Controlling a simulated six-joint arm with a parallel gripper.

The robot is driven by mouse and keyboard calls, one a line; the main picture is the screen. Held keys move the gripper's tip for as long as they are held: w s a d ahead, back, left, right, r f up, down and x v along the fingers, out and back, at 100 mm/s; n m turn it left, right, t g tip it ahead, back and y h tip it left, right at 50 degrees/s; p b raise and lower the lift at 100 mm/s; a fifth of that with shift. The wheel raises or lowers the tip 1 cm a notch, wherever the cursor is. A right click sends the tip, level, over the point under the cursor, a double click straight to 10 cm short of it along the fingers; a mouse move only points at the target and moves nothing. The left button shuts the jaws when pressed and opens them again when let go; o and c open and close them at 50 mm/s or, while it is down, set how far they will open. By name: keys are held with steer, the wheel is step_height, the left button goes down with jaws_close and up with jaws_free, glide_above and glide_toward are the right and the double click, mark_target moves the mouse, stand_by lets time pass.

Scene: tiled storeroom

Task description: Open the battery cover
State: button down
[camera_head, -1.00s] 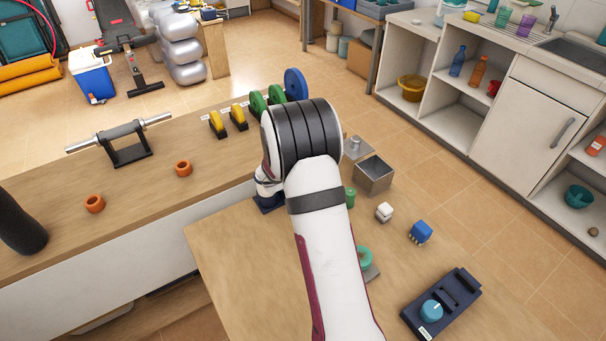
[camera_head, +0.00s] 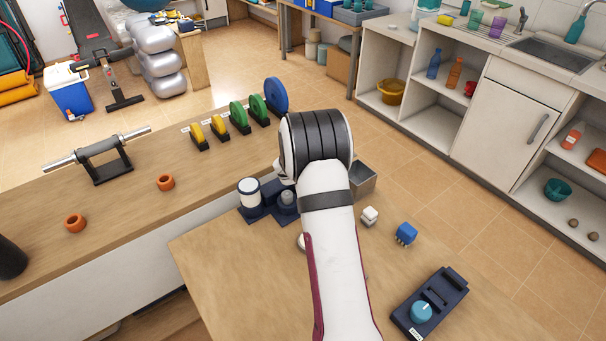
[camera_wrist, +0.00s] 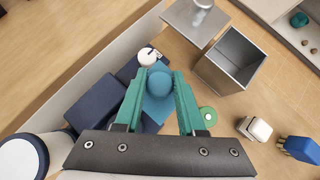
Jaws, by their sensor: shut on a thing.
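My gripper (camera_wrist: 160,76) shows in the wrist view with its two teal fingers closed on either side of a blue round knob (camera_wrist: 160,84). A flat blue piece (camera_wrist: 158,109) shows just below the knob, between the fingers. Whether the two are joined I cannot tell. A navy stand (camera_wrist: 99,101) lies at left; it also shows in the head view (camera_head: 254,216), with a white cylinder (camera_head: 249,192) and a grey cylinder (camera_head: 287,197). In the head view my arm hides the gripper and the knob. No battery cover is clearly identifiable.
An open metal box (camera_wrist: 231,60) stands right of my gripper. A white cube (camera_head: 369,215), a blue block with pins (camera_head: 406,233) and a navy device with a blue dial (camera_head: 421,310) are on the table (camera_head: 225,280). A green disc (camera_wrist: 208,116) lies close to the right finger.

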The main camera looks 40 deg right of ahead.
steer(key=c, duration=0.5)
jaws_free()
steer(key=shift+r, duration=0.1)
steer(key=v, duration=1.5)
steer(key=shift+s+a+r, duration=0.2)
steer(key=shift+a, duration=0.05)
steer(key=s+a+r+m+g+y, duration=0.1)
steer(key=s+a+m+g+y, duration=0.2)
steer(key=s+a+m, duration=0.9)
steer(key=s+a+r+m+g+y, duration=0.1)
steer(key=s+a+m+y, duration=0.4)
steer(key=s+a+m, duration=0.8)
steer(key=s+m+g, duration=0.1)
steer(key=s+m, duration=0.2)
steer(key=m, duration=0.3)
steer(key=shift+s+r+g+y, duration=0.3)
steer(key=shift+r+g+y, duration=0.05)
steer(key=shift+g+y, duration=0.05)
